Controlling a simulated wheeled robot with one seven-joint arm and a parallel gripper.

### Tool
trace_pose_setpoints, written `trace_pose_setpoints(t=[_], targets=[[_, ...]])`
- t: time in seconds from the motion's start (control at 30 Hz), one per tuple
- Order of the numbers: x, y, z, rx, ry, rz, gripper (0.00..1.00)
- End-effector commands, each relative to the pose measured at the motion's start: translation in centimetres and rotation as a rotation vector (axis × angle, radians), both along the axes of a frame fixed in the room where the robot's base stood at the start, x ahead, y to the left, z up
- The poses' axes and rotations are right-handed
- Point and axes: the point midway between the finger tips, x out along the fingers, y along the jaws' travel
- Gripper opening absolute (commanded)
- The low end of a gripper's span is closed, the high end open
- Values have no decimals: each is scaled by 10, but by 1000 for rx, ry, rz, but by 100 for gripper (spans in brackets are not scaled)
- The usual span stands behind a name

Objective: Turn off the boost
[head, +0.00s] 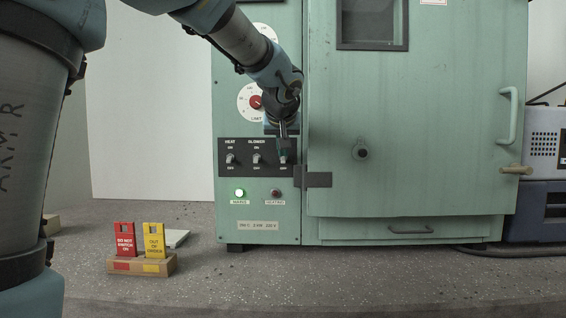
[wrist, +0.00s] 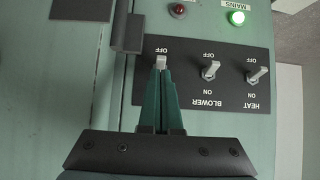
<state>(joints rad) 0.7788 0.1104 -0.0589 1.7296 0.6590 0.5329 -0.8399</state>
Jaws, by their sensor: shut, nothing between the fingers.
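The black switch panel (head: 240,172) on the green oven's front carries toggles marked heat and blower, and a third toggle at its right end. In the wrist view the panel appears upside down, with the third toggle's pale lever (wrist: 161,63) just under an OFF label. My gripper (head: 283,155) is shut and empty. Its fingertips in the wrist view (wrist: 162,73) are right at that lever, apparently touching it. The fingers hide the third toggle's name and ON label. Whether its lever leans to on or off is not clear.
The blower toggle (wrist: 210,70) and heat toggle (wrist: 258,75) stand beside the fingers. A green mains lamp (head: 239,194) is lit; the heating lamp (head: 275,193) looks dark. Red (head: 125,240) and yellow (head: 154,238) tags stand on the bench.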

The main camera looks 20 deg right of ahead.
Motion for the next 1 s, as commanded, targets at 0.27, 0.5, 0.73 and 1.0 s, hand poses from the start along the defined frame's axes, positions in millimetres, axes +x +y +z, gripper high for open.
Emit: trace_pose_setpoints(t=[0.27, 0.5, 0.73, 1.0], targets=[[0, 0, 7, 0, 1, 0, 0], [0, 0, 17, 0, 1, 0, 0], [0, 0, 17, 0, 1, 0, 0], [1, 2, 24, 0, 1, 1, 0]])
